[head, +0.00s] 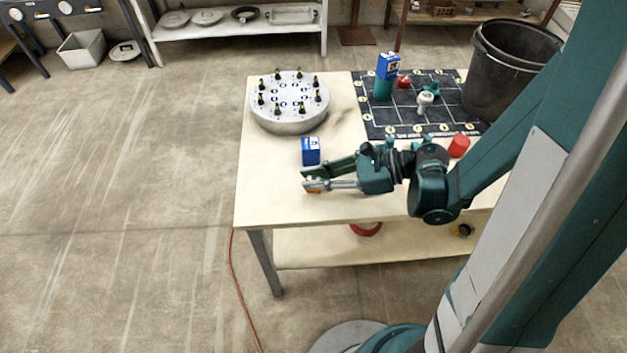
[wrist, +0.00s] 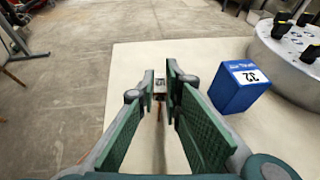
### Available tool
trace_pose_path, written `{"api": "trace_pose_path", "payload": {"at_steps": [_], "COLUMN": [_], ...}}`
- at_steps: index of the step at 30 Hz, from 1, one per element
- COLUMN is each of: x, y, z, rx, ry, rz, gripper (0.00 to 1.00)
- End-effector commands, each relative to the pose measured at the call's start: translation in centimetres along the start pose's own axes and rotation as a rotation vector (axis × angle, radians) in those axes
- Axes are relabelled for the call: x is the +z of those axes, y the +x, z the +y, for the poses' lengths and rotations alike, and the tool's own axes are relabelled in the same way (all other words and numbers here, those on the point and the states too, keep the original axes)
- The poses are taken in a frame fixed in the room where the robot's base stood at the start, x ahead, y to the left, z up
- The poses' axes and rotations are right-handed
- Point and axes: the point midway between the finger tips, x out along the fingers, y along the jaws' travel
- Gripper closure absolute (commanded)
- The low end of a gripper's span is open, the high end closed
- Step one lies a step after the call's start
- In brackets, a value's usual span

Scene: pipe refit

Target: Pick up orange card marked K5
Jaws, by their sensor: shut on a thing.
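My gripper (head: 314,180) is over the left part of the table, its fingers pointing left in the head view. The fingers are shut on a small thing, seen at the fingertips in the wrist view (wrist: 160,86). A small orange piece, which looks like the orange card (head: 314,191), shows at the lower fingertip in the head view. Its marking cannot be read, and the fingers hide most of it. I cannot tell whether it touches the tabletop.
A blue box (head: 311,151) marked 32 in the wrist view (wrist: 238,86) stands close beside the fingers. A round grey flange (head: 290,122) with several black-capped studs is behind it. A dark gridded mat (head: 385,126) holds several parts. A black bucket (head: 500,75) stands at right.

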Motion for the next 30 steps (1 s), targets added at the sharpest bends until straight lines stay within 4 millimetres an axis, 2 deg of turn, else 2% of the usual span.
{"api": "trace_pose_path", "payload": {"at_steps": [11, 30], "x": [1.7, 8.1], "y": [-0.7, -3.4], "z": [0.1, 0.0], "rx": [0.0, 0.0], "ry": [0.0, 0.001], "rz": [0.0, 0.0], "gripper": [0.96, 0.96]}}
